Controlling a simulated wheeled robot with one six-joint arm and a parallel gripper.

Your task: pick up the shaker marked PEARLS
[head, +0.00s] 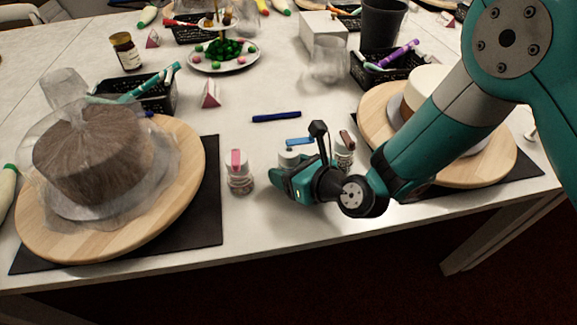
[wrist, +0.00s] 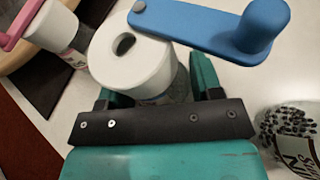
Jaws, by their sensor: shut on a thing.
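My gripper (head: 297,172) is shut on a shaker with a white top and a blue flip lid (head: 298,142). In the wrist view this shaker (wrist: 130,60) stands between the two fingers (wrist: 158,90), its blue lid swung out to the right. Its label is mostly hidden, so I cannot read its marking. A shaker with a pink lid (head: 239,175) stands to the left; it also shows in the wrist view (wrist: 52,30). A shaker with a brown lid (head: 344,150) stands to the right. In the wrist view, a shaker with dark bits (wrist: 291,140) has only part of its lettering showing.
A wooden turntable (head: 185,165) with a covered brown cake stands at left on a dark mat. Another turntable (head: 490,165) with a cake is at right, behind my arm. A blue pen (head: 276,117) lies behind the shakers. The table's front edge is close.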

